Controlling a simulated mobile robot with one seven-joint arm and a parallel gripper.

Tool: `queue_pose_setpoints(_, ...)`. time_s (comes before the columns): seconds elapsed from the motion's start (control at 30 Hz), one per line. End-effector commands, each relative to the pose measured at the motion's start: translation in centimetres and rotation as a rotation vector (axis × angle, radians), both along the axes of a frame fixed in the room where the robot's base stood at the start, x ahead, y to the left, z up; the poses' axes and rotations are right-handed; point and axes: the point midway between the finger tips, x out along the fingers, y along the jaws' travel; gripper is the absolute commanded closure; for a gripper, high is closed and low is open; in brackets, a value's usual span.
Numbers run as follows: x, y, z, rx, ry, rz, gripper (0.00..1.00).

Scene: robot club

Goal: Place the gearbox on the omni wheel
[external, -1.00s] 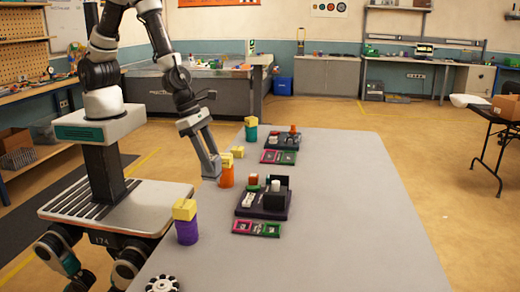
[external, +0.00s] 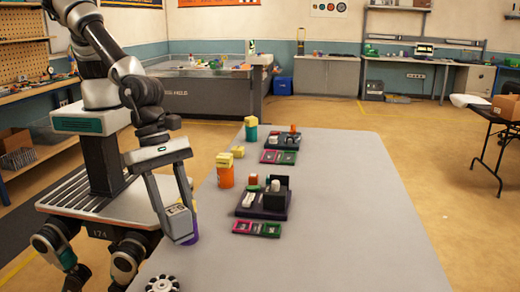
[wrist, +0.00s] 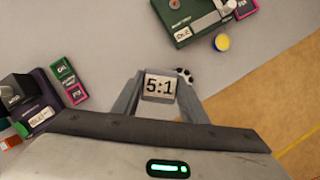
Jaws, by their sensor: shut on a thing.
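The gearbox, a pale grey block marked 5:1, is held between the fingers of my gripper (wrist: 158,92) in the wrist view. In the external view my gripper (external: 177,220) and the gearbox (external: 179,217) are at the table's left edge, in front of a purple can (external: 193,228) that they mostly hide. The omni wheel (external: 163,284), a black hub with white rollers, lies on the table in the near left corner. It also shows in the wrist view (wrist: 184,74), partly hidden behind the gearbox. The gearbox and the wheel look apart.
An orange can (external: 225,177) and a teal can (external: 251,134) with yellow blocks on top stand along the left edge. A dark tray of parts (external: 262,205) and a pink-green tray (external: 256,229) lie mid-table. The table's right side (external: 370,215) is clear.

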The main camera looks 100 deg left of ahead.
Motion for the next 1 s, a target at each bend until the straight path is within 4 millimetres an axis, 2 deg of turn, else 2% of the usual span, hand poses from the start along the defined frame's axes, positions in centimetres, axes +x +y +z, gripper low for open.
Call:
queue_pose_setpoints(0.03, -0.7, -1.9, 0.4, 0.001, -0.003, -0.038, 0.90)
queue_pose_setpoints(0.1, -1.5, -3.7, 0.7, -0.001, -0.003, -0.074, 0.90)
queue_pose_setpoints(0.27, -2.6, -5.8, 0.7, 0.000, -0.001, -0.119, 0.90)
queue_pose_setpoints(0.5, -2.8, -6.0, -3.4, 0.001, 0.002, -0.125, 0.90)
queue_pose_setpoints(0.6, -2.8, -6.1, -4.7, 0.000, 0.000, -0.126, 0.90)
queue_pose_setpoints(0.77, -2.8, -6.1, -5.8, -0.001, 0.000, -0.126, 0.90)
queue_pose_setpoints(1.0, -2.8, -6.0, -8.9, -0.001, -0.001, -0.125, 0.90)
